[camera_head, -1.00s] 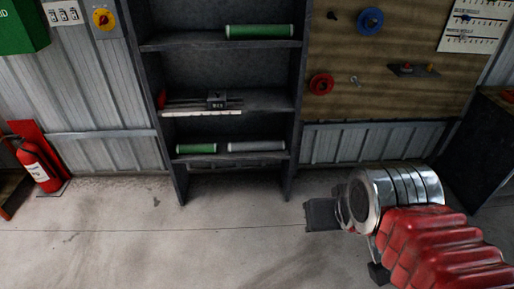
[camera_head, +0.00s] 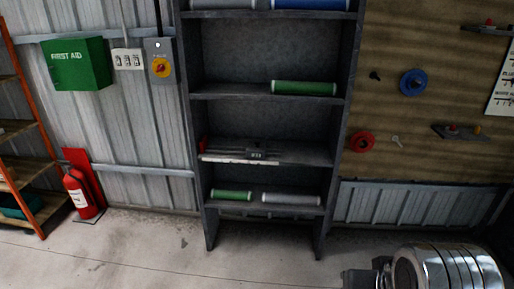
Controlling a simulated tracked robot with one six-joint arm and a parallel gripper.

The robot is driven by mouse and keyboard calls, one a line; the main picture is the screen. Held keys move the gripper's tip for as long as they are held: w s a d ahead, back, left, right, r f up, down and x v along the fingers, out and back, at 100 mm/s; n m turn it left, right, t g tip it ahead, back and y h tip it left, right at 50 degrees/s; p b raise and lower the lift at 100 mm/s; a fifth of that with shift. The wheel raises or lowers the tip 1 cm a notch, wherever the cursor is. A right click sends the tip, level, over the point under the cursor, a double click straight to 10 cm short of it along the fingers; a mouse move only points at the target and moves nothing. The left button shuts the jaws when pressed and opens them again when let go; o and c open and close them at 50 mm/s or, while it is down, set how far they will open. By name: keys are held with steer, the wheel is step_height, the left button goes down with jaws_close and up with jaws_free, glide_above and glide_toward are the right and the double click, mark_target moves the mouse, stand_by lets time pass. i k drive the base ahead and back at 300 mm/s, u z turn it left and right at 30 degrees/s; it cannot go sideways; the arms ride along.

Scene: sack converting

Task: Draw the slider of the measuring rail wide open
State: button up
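The measuring rail (camera_head: 238,160) lies along a middle shelf of the dark shelving unit. It is a pale strip with thin bars behind it and a red end at its left. Its dark slider (camera_head: 257,154) sits around the middle of the rail, to the right of the red end. How far it stands open is too small to tell. My arm's metal end part shows at the bottom right, and part of my gripper (camera_head: 360,279) shows at the lower edge, well apart from the rail. Its fingers are cut off, so its opening is unclear.
The shelving unit (camera_head: 198,120) has upright side walls and shelves above and below the rail. A green roll (camera_head: 303,88) lies above; a green roll (camera_head: 231,195) and a grey roll (camera_head: 291,199) lie below. A pegboard (camera_head: 385,50) hangs at the right. The floor (camera_head: 150,255) in front is clear.

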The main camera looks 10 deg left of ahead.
mark_target(255, 149)
steer(key=u, duration=0.3)
steer(key=i, duration=0.45)
steer(key=u, duration=0.8)
steer(key=i, duration=0.55)
steer(key=u, duration=0.45)
steer(key=i, duration=0.9)
steer(key=z, duration=0.4)
steer(key=i, duration=1)
steer(key=z, duration=0.6)
